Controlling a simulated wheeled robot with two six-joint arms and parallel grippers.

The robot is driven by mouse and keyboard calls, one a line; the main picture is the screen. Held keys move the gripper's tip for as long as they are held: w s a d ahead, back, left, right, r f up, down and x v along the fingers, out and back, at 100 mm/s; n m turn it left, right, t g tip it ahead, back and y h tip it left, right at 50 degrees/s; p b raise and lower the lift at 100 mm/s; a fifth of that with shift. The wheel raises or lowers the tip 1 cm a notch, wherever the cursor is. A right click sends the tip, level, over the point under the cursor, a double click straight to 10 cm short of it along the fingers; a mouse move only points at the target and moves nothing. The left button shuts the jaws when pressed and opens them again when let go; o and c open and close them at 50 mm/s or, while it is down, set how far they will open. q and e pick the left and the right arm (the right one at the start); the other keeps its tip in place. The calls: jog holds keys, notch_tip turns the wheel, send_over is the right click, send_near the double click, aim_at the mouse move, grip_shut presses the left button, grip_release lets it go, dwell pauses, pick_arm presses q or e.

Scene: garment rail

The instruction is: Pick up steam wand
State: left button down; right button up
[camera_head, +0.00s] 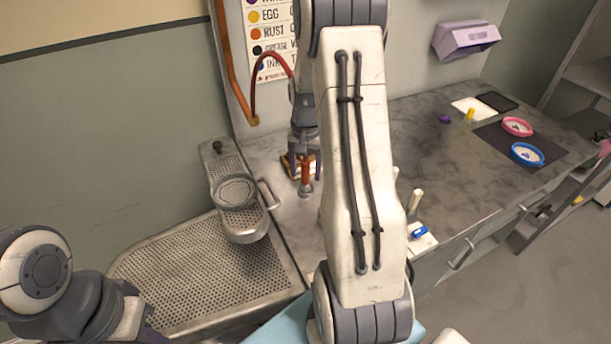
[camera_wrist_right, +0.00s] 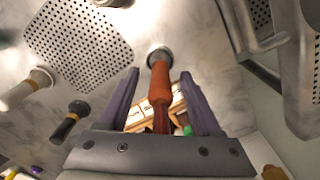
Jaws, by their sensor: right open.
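The steam wand (camera_head: 306,172) has a rust-orange handle and a grey metal head, and it stands on the counter by the wall. A red hose (camera_head: 268,62) arches near it. My right gripper (camera_head: 304,168) reaches down over the wand. In the right wrist view, the wand (camera_wrist_right: 160,85) lies between the two purple fingers of my right gripper (camera_wrist_right: 160,88), with a visible gap on both sides. The fingers are open. My left arm shows at the lower left of the head view. Its fingertips are not visible.
A perforated metal board (camera_head: 215,275) with a round pad (camera_head: 234,192) stands left of the wand. Behind the wand is a light wooden item (camera_wrist_right: 140,118). Brush-like tools (camera_wrist_right: 70,122) stand nearby.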

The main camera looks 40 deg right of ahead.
aim_at(305, 177)
jog(key=shift+f, duration=1.6)
grip_shut()
jog(key=shift+r, duration=0.1)
jog(key=shift+w+r, duration=0.1)
jog(key=shift+r, duration=0.35)
jog(key=r, duration=0.2)
jog(key=s+r+b, duration=0.1)
jog(key=shift+d+r, duration=0.2)
jog(key=shift+r, duration=0.15)
jog(key=s+d+r+b, duration=0.1)
jog(key=s+d+r, duration=0.1)
jog(key=s+r, duration=0.4)
jog(key=shift+s+d+r, duration=0.15)
jog(key=shift+s+d, duration=0.2)
jog(key=shift+s, duration=1.85)
